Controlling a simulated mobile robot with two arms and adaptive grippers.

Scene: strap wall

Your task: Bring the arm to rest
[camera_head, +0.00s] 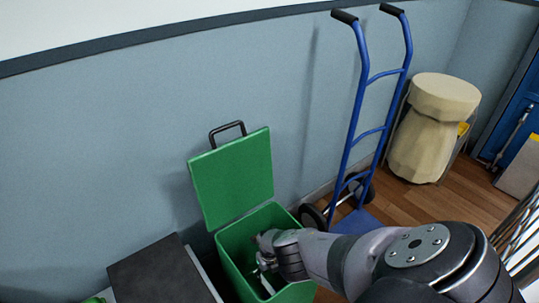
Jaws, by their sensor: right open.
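My right arm reaches in from the lower right, and its gripper (265,262) is over the mouth of a green bin (233,262). The gripper is open; its fingers point down into the bin and are partly hidden by the wrist. I cannot tell whether they touch the bin's wall. The bin's green lid (232,178), with a black handle, stands raised at the back. The inside of the bin is mostly hidden. My left gripper is not in view.
A blue hand truck (369,132) leans by the wall behind my arm. A beige sack-like object (431,125) stands right of it. A dark flat-topped surface (160,272) is left of the bin. Metal bars (520,228) show at the right edge. Some wooden floor is bare.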

